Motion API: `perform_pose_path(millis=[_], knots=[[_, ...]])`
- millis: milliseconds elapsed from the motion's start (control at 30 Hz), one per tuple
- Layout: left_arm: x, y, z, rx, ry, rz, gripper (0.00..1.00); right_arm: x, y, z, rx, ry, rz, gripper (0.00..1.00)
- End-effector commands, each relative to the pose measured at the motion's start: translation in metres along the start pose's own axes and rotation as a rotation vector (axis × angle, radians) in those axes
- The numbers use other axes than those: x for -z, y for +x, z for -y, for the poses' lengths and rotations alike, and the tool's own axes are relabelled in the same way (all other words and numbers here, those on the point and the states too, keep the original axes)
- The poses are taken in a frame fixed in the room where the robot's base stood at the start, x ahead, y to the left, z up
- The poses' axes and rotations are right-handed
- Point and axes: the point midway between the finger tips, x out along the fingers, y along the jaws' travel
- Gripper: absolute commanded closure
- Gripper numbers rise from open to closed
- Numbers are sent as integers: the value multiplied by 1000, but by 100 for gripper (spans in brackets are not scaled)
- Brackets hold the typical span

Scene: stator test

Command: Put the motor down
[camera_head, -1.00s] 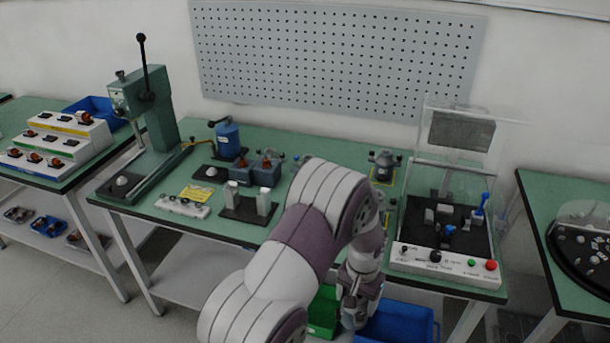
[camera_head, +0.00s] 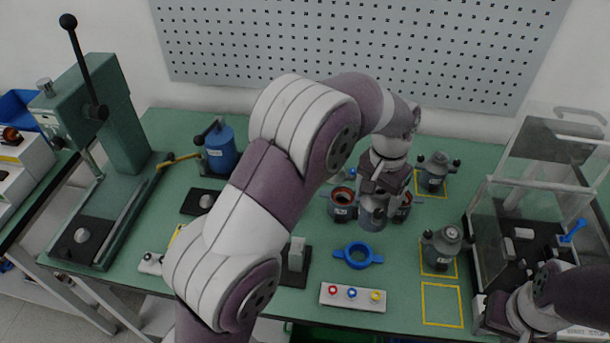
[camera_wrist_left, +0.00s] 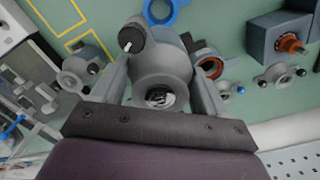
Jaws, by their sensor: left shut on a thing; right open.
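My left gripper (camera_head: 380,190) is shut on a grey motor (camera_head: 373,212) and holds it over the middle of the green table. In the left wrist view the same motor (camera_wrist_left: 162,62) sits between the two fingers, its round end and a black knob showing. Its height above the table is hard to tell. Two similar motors, a front one (camera_head: 441,248) and a back one (camera_head: 436,170), stand in yellow outlined squares to the right. A third yellow square (camera_head: 442,304) in front is empty. My right gripper (camera_head: 503,312) is open at the lower right, partly hidden by its arm.
Open housings with orange-red insides (camera_head: 342,203) stand beside the held motor. A blue ring (camera_head: 358,254) and a white strip with coloured buttons (camera_head: 352,297) lie in front. A clear-walled test box (camera_head: 530,215) stands right, a green press (camera_head: 110,130) left.

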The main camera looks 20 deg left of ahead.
Motion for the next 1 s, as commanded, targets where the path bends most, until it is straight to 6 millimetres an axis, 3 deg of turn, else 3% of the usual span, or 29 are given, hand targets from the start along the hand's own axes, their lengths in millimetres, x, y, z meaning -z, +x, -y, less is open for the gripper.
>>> perform_pose_path(millis=[167,400,600,1000], knots=[[-12,2,8,0,7,-2,91,0,-2,0,0,0,0,57],[-40,38,64,0,6,0,91,1,-11,0,0,0,0,57],[-56,63,98,0,9,-2,91,2,-16,0,0,0,0,57],[-59,108,105,1,12,-3,91,2,-22,0,0,0,0,57]])
